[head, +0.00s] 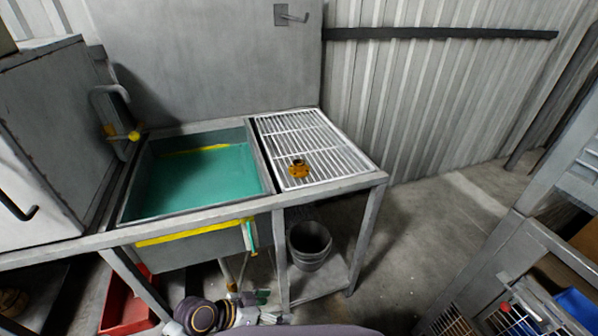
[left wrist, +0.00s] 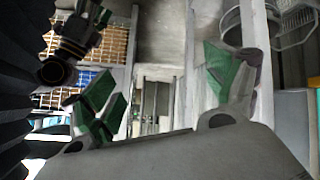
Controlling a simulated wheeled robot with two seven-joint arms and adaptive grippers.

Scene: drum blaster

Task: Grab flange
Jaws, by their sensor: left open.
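The flange (head: 299,168) is a small orange-yellow part with a dark centre. It lies on the white slatted grate (head: 318,140) at the right of the sink bench, near the grate's front left. My left gripper (head: 262,297) is low in front of the bench, below and well apart from the flange. In the left wrist view its green-padded fingers (left wrist: 165,90) are spread wide with nothing between them. The flange is not visible in that view. A dark gripper with green tips (left wrist: 90,15), seemingly my right one, shows at its upper left; its opening is unclear.
A sink (head: 200,185) with a green bottom sits left of the grate. A metal bucket (head: 310,243) stands on the lower shelf under the bench. A red bin (head: 125,305) is at lower left. Shelving (head: 500,255) stands at right, with free floor between.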

